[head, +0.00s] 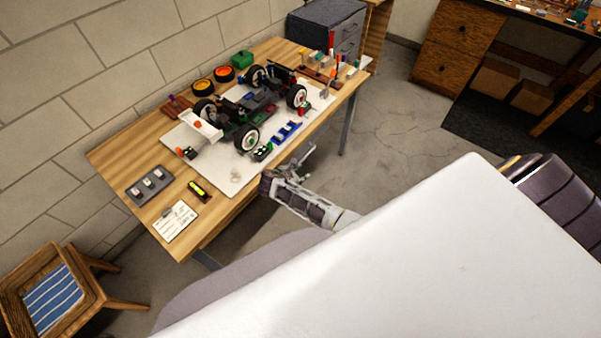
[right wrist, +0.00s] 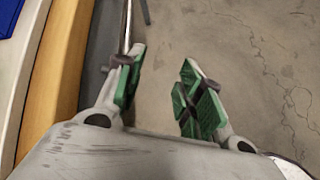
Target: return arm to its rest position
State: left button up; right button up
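My right gripper (head: 299,163) is just off the front edge of the wooden workbench (head: 113,159), to the right of the white mat in the head view. In the right wrist view the gripper (right wrist: 160,80) has its two green-padded fingers apart with nothing between them. Bare concrete floor shows beyond them, and the bench's wooden edge (right wrist: 58,65) runs along the left. My left gripper is not in view.
A racecar chassis (head: 262,108) stands on the white mat (head: 187,138). A blue bracket (head: 286,132) lies near the mat's front edge. A grey switch box (head: 150,186) and paper (head: 176,221) lie at the bench's near end. A stool (head: 57,290) stands lower left. Floor (head: 400,120) right of the bench is clear.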

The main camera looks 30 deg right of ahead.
dwell(0.4)
jog(key=s+a+f+m+g+y, duration=0.2)
jog(key=s+f+m+y, duration=0.35)
jog(key=s+f, duration=1.7)
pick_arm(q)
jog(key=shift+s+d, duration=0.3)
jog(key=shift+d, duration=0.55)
pick_arm(e)
jog(key=s+f+m+y, duration=0.1)
jog(key=s+f+m, duration=0.2)
jog(key=s, duration=0.5)
jog(key=s+f+m+y, duration=0.1)
jog(key=s+f+m, duration=0.3)
jog(key=s, duration=0.4)
jog(key=s+f+m+g+y, duration=0.1)
jog(key=s+f+m, duration=0.2)
jog(key=s, duration=0.5)
jog(key=shift+s+a+f+m, duration=0.25)
jog(key=shift+a+f+m, duration=0.1)
jog(key=shift+a+f, duration=0.1)
